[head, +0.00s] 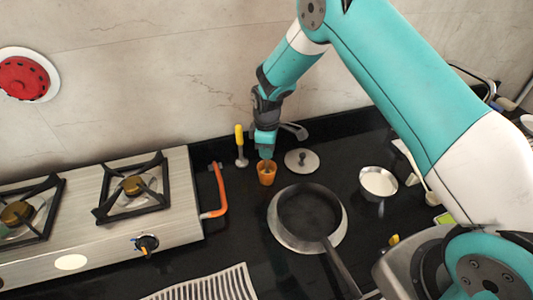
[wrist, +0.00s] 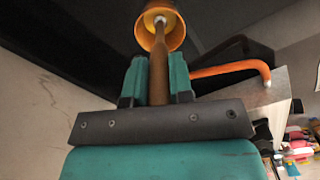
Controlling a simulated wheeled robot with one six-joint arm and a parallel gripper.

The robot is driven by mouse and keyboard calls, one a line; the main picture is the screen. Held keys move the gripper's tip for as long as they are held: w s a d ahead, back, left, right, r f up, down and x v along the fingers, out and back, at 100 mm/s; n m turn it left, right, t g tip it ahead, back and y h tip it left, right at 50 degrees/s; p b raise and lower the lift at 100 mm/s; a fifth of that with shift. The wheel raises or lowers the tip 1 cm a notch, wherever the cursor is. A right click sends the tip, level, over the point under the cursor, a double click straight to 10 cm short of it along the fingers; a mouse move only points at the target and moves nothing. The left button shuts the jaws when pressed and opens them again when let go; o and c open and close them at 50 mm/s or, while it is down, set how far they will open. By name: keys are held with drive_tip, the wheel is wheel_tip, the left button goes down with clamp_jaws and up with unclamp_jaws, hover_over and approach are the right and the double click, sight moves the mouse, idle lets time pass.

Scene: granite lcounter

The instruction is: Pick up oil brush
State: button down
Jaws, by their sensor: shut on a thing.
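My gripper (head: 265,152) points down over a small orange cup (head: 266,178) on the black counter. In the wrist view, the green fingers of my gripper (wrist: 157,64) are shut on the brown handle of the oil brush (wrist: 159,85). The brush's pale end reaches into the mouth of the orange cup (wrist: 176,40), so its tip is hidden. In the head view the brush cannot be made out clearly between gripper and cup.
A lid (head: 301,161) and a frying pan (head: 336,222) lie right of the cup. A yellow-handled tool (head: 240,144) and orange gas hose (head: 221,189) are left, beside the stove (head: 90,225). A small pot (head: 377,184) stands farther right.

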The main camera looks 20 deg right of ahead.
wheel_tip(320, 180, up, 20)
drive_tip(key=b, duration=0.5)
drive_tip(key=shift+b, duration=0.3)
drive_tip(key=shift+f, duration=0.1)
idle(1.2)
wheel_tip(320, 180, down, 12)
drive_tip(key=p, duration=0.4)
drive_tip(key=shift+f, duration=0.3)
drive_tip(key=shift+f+b, duration=1.6)
drive_tip(key=shift+f, duration=1.2)
drive_tip(key=shift+f+b, duration=0.6)
drive_tip(key=shift+f, duration=0.4)
